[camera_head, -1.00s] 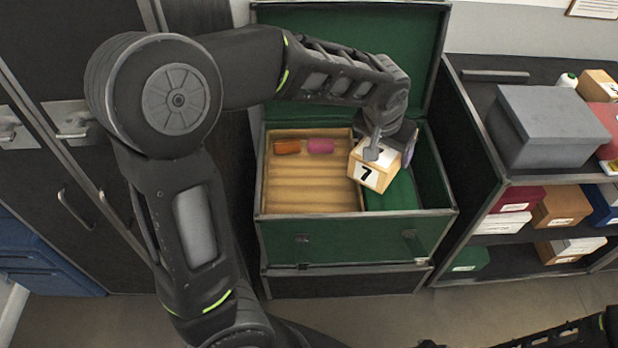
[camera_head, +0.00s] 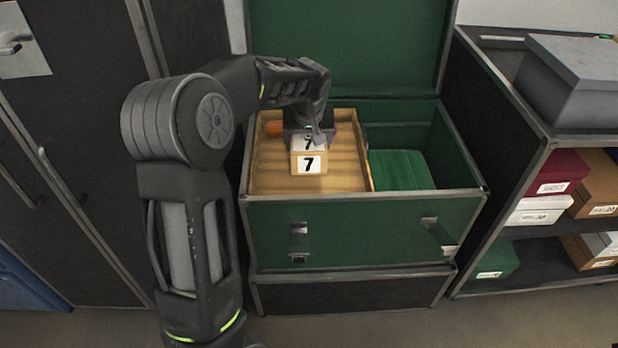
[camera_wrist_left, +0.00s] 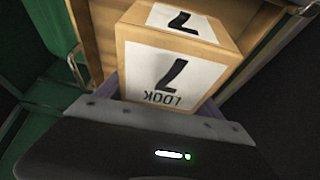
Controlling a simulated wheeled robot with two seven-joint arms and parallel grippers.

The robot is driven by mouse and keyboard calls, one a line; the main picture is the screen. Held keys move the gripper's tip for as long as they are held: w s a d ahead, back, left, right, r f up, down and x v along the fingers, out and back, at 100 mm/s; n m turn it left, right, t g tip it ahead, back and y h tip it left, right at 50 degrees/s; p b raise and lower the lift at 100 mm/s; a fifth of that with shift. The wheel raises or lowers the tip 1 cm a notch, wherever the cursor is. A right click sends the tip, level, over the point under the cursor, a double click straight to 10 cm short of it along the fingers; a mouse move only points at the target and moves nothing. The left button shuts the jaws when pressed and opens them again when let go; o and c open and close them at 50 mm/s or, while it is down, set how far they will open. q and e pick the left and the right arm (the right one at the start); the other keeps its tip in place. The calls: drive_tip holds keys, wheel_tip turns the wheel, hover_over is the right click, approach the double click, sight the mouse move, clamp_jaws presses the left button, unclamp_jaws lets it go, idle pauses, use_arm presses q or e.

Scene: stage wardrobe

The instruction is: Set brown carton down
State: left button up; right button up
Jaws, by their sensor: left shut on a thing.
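The brown carton (camera_head: 309,162) has white labels marked 7 on its top and front. My left gripper (camera_head: 311,136) is shut on it from behind and above. The carton is upright over the wooden tray (camera_head: 268,168) in the left part of the open green trunk (camera_head: 365,222). I cannot tell whether its underside touches the tray. In the left wrist view the carton (camera_wrist_left: 185,62) fills the space between the fingers, with its 7 upside down. My right gripper is out of view.
An orange roll (camera_head: 274,128) lies at the tray's back left. The trunk's lid (camera_head: 350,50) stands open behind. A shelf with boxes, including a grey box (camera_head: 575,85), stands at right.

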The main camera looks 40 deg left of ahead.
use_arm(q)
drive_tip(key=shift+a+f, duration=0.25)
drive_tip(key=shift+f, duration=0.05)
drive_tip(key=shift+r, duration=0.15)
drive_tip(key=b, duration=0.1)
hover_over(306, 179)
drive_tip(key=shift+d+f, duration=0.1)
drive_tip(key=shift+f, duration=2.4)
drive_tip(key=shift+f+b, duration=0.6)
drive_tip(key=shift+f, duration=1.95)
drive_tip(key=shift+f, duration=0.1)
drive_tip(key=o, duration=1.2)
drive_tip(key=shift+f, duration=0.1)
drive_tip(key=o, duration=0.5)
